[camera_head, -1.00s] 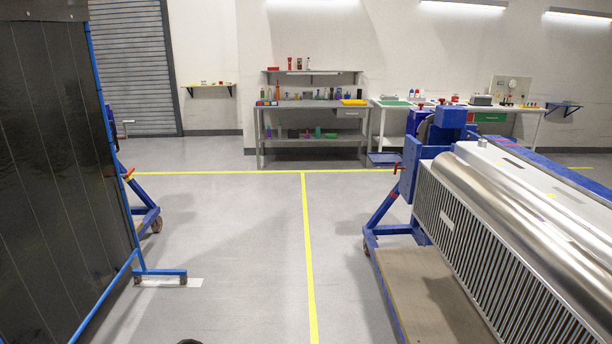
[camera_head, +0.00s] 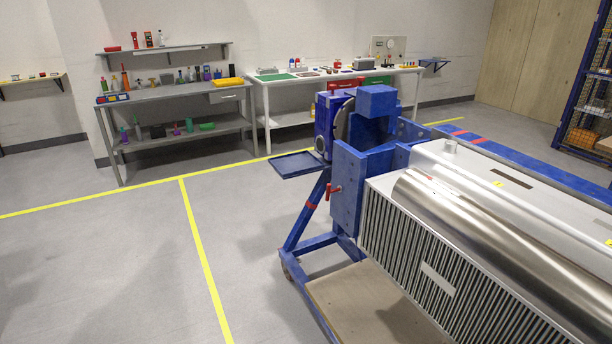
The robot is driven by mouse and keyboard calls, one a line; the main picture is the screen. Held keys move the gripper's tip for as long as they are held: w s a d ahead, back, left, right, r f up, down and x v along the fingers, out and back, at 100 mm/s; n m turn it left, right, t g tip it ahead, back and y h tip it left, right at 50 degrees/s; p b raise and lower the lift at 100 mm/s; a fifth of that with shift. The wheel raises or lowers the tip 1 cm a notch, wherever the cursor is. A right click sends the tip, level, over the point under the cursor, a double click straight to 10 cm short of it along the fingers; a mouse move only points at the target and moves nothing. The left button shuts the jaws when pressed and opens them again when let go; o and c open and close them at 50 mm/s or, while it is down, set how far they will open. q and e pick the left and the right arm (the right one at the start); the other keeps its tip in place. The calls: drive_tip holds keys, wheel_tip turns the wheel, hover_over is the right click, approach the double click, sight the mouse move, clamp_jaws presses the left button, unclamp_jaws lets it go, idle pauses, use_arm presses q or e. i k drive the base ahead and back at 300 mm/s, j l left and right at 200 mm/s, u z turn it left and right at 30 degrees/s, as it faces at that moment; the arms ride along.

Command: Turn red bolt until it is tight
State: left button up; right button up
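A red bolt with a crossbar handle (camera_head: 333,189) sticks out of the left side of the blue rotary jig (camera_head: 346,195). Another small red part (camera_head: 334,87) shows at the top of the jig's gearbox; I cannot tell its exact shape. The jig holds a large silver finned unit (camera_head: 500,235) at the right. How tight the red bolt is cannot be told from here. Neither of my grippers is in view.
A blue tray (camera_head: 298,164) juts out left of the jig. The jig's blue legs and wooden base board (camera_head: 370,305) stand on the floor. A grey workbench (camera_head: 170,95) and a white bench (camera_head: 330,77) line the back wall. The floor at left is clear.

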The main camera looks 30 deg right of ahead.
sight(339, 189)
drive_tip(key=i+z, duration=0.15)
drive_tip(key=i, duration=0.35)
drive_tip(key=i+j+z, duration=0.2)
drive_tip(key=i, duration=0.3)
